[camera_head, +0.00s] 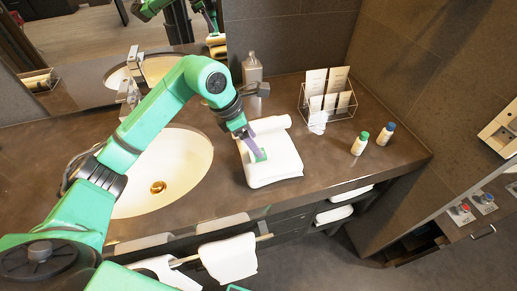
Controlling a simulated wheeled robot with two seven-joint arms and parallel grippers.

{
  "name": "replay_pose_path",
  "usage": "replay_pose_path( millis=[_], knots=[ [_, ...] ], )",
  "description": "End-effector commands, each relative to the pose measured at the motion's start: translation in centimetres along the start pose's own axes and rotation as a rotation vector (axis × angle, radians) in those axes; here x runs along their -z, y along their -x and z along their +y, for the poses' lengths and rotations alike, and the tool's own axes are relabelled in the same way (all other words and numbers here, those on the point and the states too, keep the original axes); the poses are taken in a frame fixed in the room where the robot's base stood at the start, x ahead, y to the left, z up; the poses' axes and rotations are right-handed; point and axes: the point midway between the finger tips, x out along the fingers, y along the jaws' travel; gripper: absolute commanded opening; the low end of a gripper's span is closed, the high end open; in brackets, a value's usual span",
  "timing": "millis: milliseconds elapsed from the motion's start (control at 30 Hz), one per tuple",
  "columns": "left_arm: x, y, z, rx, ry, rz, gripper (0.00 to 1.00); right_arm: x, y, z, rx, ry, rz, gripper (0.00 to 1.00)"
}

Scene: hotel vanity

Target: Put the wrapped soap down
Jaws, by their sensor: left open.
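My left gripper (254,143) reaches in from the left over the white folded towel (272,173) on the vanity counter. It is open, with its purple fingers pointing down at the towel. A small green and pale piece, which looks like the wrapped soap (260,156), is at the fingertips on top of the towel. The fingers partly hide it, and I cannot tell whether they touch it. My right gripper is not in view.
The basin (185,165) is left of the towel, with the faucet (130,85) behind it. A grey bottle (251,70) stands at the back. A wire rack (328,100) with cards and two small bottles (360,143) are to the right.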

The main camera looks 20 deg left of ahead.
Motion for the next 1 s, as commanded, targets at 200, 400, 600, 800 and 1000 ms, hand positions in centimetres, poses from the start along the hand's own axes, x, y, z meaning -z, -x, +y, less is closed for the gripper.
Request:
replay_pose_path(
  millis=[200, 400, 600, 800, 1000],
  knots=[
    [0.1, 5.7, 0.1, -0.005, 0.0, -0.002, 0.76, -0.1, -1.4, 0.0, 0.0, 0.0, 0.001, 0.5],
    [0.0, 7.8, 0.0, 0.0, -0.001, -0.001, 0.76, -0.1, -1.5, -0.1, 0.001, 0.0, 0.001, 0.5],
    [0.0, 7.8, 0.0, 0.001, 0.0, 0.0, 0.76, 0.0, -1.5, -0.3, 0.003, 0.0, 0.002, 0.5],
    [0.0, 7.8, 0.0, 0.001, 0.0, -0.001, 0.76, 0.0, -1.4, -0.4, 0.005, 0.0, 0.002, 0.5],
    [-1.5, 11.4, 0.0, 0.0, 0.0, -0.001, 0.76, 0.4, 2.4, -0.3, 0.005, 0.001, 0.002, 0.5]
  ],
)
